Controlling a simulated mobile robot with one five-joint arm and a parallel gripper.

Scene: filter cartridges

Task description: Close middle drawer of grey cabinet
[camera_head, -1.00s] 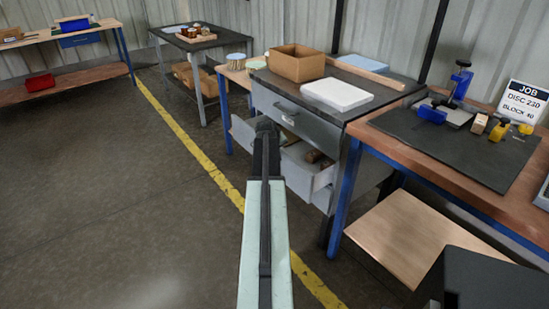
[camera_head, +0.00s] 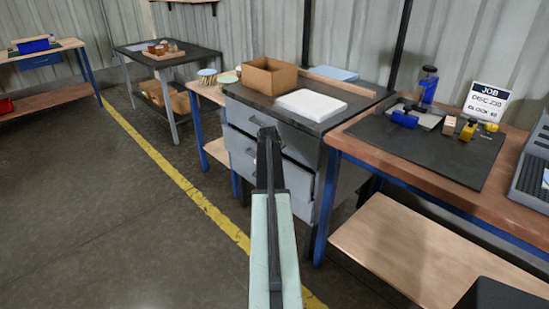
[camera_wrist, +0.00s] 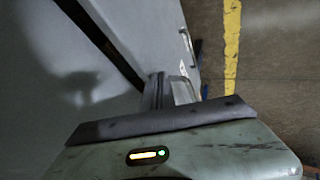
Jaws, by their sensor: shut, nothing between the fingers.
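The grey cabinet (camera_head: 348,180) stands right of centre in the head view, with a dark top. Its middle drawer (camera_head: 299,180) stands slightly out, with a narrow dark gap above its front. My gripper (camera_head: 267,133) is shut and empty in front of the cabinet, and my arm hides the centre of the drawer fronts. The top drawer (camera_head: 290,130) looks shut. In the wrist view my gripper (camera_wrist: 157,78) is close to grey panels with a dark gap between them. I cannot tell whether the fingertips touch the drawer.
A cardboard box (camera_head: 270,77) and a white slab (camera_head: 311,105) lie on the cabinet. A wooden workbench (camera_head: 365,150) with blue legs stands close on the right. A dark table (camera_head: 165,55) is at the back left. The floor left of the yellow line (camera_head: 165,163) is clear.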

